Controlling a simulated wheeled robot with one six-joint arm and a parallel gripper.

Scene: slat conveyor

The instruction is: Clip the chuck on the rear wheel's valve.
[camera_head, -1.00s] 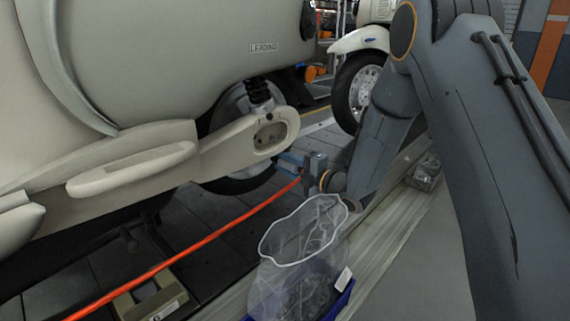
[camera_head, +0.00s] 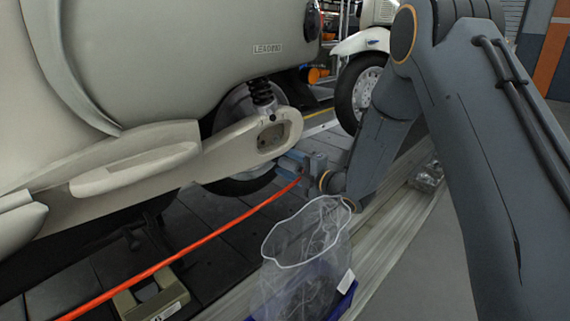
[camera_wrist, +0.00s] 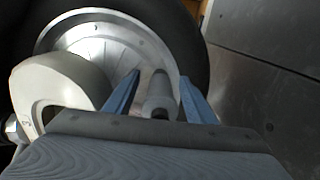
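The rear wheel (camera_head: 240,186) of the cream scooter shows under the swingarm in the body view, partly covered. In the wrist view its silver rim (camera_wrist: 98,34) and black tyre (camera_wrist: 192,60) lie just beyond my fingers. My gripper (camera_head: 291,160) is beside the wheel at the end of the swingarm. In the wrist view my gripper (camera_wrist: 159,78) has its two blue fingers on either side of a light grey cylinder, the chuck (camera_wrist: 157,90), pointing at the rim. An orange-red hose (camera_head: 215,234) runs to my gripper. I cannot make out the valve.
The cream swingarm (camera_head: 232,143) is close to my gripper; a rounded cream part (camera_wrist: 62,85) fills the wrist view's left. A clear bag in a blue bin (camera_head: 347,300) stands in front of my gripper. A beige box (camera_head: 150,301) lies on the slats. Another scooter (camera_head: 360,60) stands behind.

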